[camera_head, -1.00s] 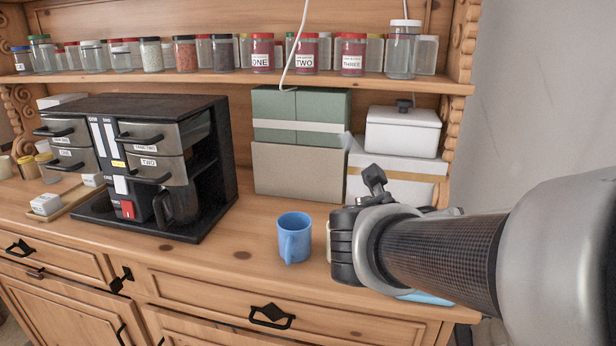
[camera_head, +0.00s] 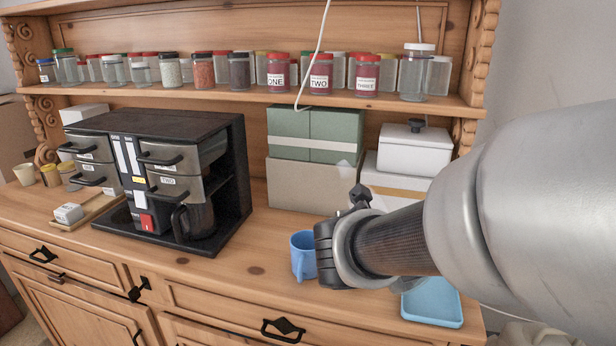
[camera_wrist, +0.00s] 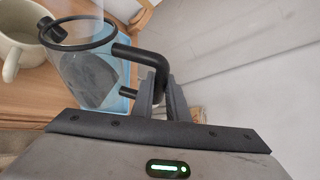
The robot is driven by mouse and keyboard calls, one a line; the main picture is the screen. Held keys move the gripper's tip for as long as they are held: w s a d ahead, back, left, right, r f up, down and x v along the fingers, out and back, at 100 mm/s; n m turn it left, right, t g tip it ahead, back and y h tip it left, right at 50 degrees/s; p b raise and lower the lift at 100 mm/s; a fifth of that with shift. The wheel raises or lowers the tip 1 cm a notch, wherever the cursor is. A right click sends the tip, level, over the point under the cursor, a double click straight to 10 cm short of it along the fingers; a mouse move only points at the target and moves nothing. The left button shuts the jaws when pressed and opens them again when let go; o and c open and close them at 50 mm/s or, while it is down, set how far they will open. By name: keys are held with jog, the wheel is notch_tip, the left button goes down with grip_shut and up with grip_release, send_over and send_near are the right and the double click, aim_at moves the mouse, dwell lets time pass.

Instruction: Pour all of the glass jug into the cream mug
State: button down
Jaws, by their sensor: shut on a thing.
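The glass jug (camera_wrist: 92,70) is in the wrist view, clear with a black rim and a black handle (camera_wrist: 150,62). My gripper (camera_wrist: 160,92) is shut on that handle. A dark grey mass shows through the jug's wall; I cannot tell whether it is the contents. The cream mug (camera_wrist: 22,42) stands at the upper left of the wrist view, beside the jug's rim and partly cut off by the frame. In the head view my gripper (camera_head: 326,254) hides the cream mug, and I cannot make out the jug there.
A blue mug (camera_head: 302,256) stands just left of my gripper in the head view, partly covered by it. A light blue tray (camera_head: 432,303) lies at the counter's front right. A coffee machine (camera_head: 150,170) stands left, boxes (camera_head: 310,180) behind, and a jar shelf (camera_head: 250,98) above.

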jog(key=shift+n+g+h, duration=0.5)
jog(key=shift+n+h, duration=0.1)
jog(key=shift+n, duration=0.3)
jog(key=shift+w+a+r+p, duration=0.3)
jog(key=shift+r+p, duration=0.3)
jog(key=shift+p, duration=0.45)
jog(key=shift+w+a+r+p, duration=0.25)
jog(key=shift+r+p, duration=0.4)
jog(key=shift+p, duration=0.4)
jog(key=shift+w+a+r+p, duration=0.25)
jog(key=shift+r+p, duration=0.35)
jog(key=shift+p, duration=0.45)
jog(key=shift+w+a+r+n+g+h, duration=0.15)
jog(key=shift+w+a+r+n+h, duration=0.1)
jog(key=shift+w+a+r+n, duration=0.25)
jog(key=shift+w+a+r+n+g+h, duration=0.15)
jog(key=shift+w+a+r+n+h, duration=0.25)
jog(key=shift+r, duration=0.3)
jog(key=shift+d, duration=0.1)
jog(key=shift+w, duration=0.1)
